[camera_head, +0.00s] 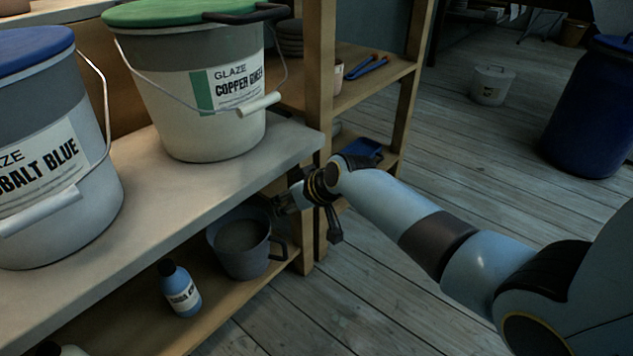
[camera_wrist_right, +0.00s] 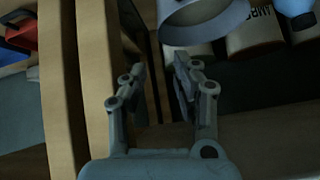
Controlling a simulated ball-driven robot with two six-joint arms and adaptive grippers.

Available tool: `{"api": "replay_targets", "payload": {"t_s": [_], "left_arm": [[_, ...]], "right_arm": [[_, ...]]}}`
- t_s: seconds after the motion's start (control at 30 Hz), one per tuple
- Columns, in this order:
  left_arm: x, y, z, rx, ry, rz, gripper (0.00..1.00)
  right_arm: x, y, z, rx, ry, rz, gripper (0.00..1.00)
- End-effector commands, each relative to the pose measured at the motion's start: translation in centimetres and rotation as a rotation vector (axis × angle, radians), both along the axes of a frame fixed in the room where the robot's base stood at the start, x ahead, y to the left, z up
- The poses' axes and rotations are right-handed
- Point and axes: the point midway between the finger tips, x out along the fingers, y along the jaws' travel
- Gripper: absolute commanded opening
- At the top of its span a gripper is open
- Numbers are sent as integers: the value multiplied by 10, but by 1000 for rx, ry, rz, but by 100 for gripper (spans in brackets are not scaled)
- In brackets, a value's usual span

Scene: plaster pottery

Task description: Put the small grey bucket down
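A small grey bucket (camera_head: 240,258) with a side handle stands upright on the lower shelf, with greyish contents in it. It also shows at the top of the right wrist view (camera_wrist_right: 205,30), just beyond the fingertips. My right gripper (camera_head: 284,204) is at the shelf's edge, above and to the right of the bucket's handle, partly hidden by its own wrist. In the right wrist view its two fingers (camera_wrist_right: 160,80) are apart with nothing between them. No contact with the bucket shows. My left gripper is not in view.
A blue bottle (camera_head: 180,290) stands left of the bucket. Large copper green (camera_head: 195,110) and cobalt blue (camera_head: 50,150) glaze buckets stand on the upper shelf (camera_head: 165,215). A wooden post (camera_head: 319,90) rises close to my gripper. A pale pail (camera_head: 491,86) stands on the open floor.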

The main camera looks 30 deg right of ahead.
Motion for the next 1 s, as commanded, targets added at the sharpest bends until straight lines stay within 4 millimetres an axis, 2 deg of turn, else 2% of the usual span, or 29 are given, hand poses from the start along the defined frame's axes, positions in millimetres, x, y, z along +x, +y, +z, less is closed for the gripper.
{"api": "replay_targets", "payload": {"t_s": [0.17,0.27,0.37,0.47,0.5,0.6,0.7,0.83,0.9,1.0], "left_arm": [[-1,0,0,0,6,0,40],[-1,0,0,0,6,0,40],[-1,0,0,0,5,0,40],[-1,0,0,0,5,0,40],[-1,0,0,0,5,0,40],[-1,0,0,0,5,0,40],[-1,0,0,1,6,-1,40],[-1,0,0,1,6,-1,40],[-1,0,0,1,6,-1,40],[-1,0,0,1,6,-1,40]], "right_arm": [[-2,0,0,0,2,0,29],[-16,0,-4,-6,21,4,29],[-63,0,-12,-26,77,13,29],[-142,-3,-13,-67,177,18,29],[-175,-5,-8,-86,218,14,29],[-252,-11,12,-135,316,-7,29],[-312,-19,39,-178,396,-38,29],[-358,-26,69,-214,458,-74,29],[-369,-28,77,-224,474,-84,29],[-374,-29,82,-228,483,-91,29]]}}
